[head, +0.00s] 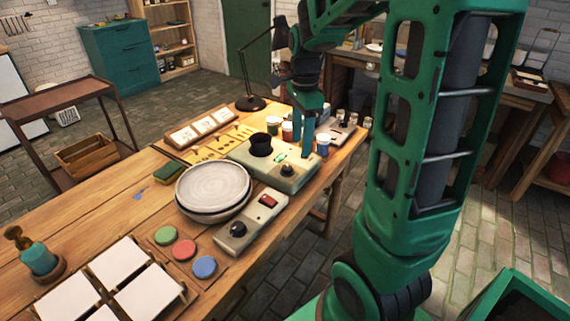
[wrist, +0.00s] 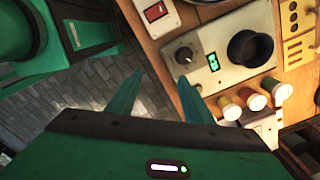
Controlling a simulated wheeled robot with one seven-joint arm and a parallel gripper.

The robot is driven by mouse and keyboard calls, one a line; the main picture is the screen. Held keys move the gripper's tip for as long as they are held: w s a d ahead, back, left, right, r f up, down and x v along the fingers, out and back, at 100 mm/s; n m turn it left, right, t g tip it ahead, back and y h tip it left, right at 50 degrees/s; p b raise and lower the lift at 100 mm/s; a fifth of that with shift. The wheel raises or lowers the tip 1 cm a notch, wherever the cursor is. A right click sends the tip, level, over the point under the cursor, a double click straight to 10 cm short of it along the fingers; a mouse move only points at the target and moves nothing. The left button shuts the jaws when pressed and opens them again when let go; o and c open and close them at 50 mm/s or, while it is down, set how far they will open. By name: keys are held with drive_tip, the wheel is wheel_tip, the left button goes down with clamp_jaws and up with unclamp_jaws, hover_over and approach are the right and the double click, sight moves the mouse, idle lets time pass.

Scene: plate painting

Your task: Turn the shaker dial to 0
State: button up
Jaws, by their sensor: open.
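The shaker (head: 240,152) is a pale box on the wooden table, with a black cup-shaped holder (head: 261,144) on top. Its dark round dial (head: 288,169) is near the front right corner, beside a small lit green display. In the wrist view the dial (wrist: 184,54) shows a light mark, but I cannot read its setting. The green display (wrist: 213,62) is between the dial and the black holder (wrist: 250,48). My gripper (wrist: 158,76) is open and empty, its two green fingers apart. In the picture the dial is just beyond the right fingertip, with no visible contact.
Several small paint jars (wrist: 252,98) stand close beside the shaker. A second control box (head: 252,216) with a black knob and red switch is in front, near stacked plates (head: 213,187). Colored discs (head: 204,266) and white tiles (head: 67,300) lie nearer. A black lamp (head: 250,102) stands behind.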

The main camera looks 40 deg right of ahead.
sight(287, 167)
drive_tip(key=w+f+m, duration=0.2)
drive_tip(key=w+m, duration=0.2)
drive_tip(key=w, duration=0.2)
wheel_tip(287, 167, down, 11)
drive_tip(key=shift+w+a+r, duration=0.1)
drive_tip(key=shift+w+r, duration=0.05)
drive_tip(key=shift+r, duration=0.05)
drive_tip(key=c, duration=1.1)
